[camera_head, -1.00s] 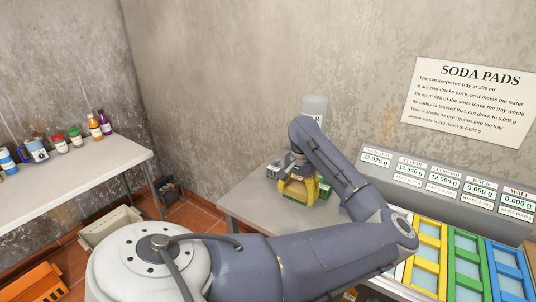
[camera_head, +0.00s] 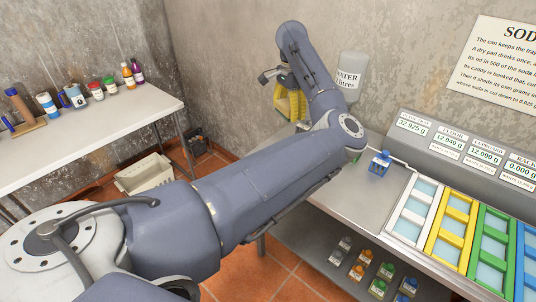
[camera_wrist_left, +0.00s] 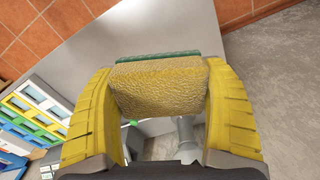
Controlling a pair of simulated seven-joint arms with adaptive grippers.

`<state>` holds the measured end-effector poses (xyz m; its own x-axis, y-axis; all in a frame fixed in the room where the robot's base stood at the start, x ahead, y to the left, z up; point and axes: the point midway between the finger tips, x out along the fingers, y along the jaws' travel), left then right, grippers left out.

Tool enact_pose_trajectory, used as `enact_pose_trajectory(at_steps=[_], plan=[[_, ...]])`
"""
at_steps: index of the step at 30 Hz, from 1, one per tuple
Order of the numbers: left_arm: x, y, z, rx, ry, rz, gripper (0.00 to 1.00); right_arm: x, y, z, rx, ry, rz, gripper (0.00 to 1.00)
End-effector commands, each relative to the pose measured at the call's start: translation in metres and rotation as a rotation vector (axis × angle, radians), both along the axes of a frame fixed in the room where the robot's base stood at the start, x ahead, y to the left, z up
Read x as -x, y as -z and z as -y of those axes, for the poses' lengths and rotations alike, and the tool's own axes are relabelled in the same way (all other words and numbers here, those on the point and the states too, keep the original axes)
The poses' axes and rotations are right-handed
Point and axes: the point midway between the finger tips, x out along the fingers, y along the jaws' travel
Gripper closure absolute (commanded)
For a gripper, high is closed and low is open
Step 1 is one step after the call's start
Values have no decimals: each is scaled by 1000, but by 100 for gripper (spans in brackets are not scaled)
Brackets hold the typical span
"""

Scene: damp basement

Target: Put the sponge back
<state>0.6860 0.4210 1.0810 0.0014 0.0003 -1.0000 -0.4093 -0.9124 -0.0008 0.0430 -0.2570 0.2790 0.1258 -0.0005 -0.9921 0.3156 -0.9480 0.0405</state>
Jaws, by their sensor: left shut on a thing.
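The sponge (camera_wrist_left: 160,88) is a tan, porous block with a green layer along its far edge. It sits between the yellow fingers of my left gripper (camera_wrist_left: 158,105), which is shut on it in the left wrist view. In the head view my left gripper (camera_head: 289,106) is near the back wall, beside the water container (camera_head: 351,75). The sponge cannot be told apart from the yellow fingers there, and my arm hides part of the table below. My right gripper is not in view.
The steel table (camera_head: 365,205) holds a small blue caddy (camera_head: 380,163) and white (camera_head: 413,213), yellow (camera_head: 452,228) and green (camera_head: 492,246) framed trays. Grey readouts (camera_head: 465,150) stand behind. Small coloured items sit on a lower shelf. A white side table (camera_head: 90,135) holds several bottles.

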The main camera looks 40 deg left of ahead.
Motion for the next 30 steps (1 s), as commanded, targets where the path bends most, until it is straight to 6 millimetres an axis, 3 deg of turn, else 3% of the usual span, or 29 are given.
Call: enact_pose_trajectory(at_steps=[5, 21, 30], plan=[[1, 19, 1, 1, 30, -4, 45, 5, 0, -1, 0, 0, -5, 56], [1, 132, 0, 0, 31, -3, 45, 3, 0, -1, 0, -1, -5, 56], [0, 157, 0, 0, 30, -1, 45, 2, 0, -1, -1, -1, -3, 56]])
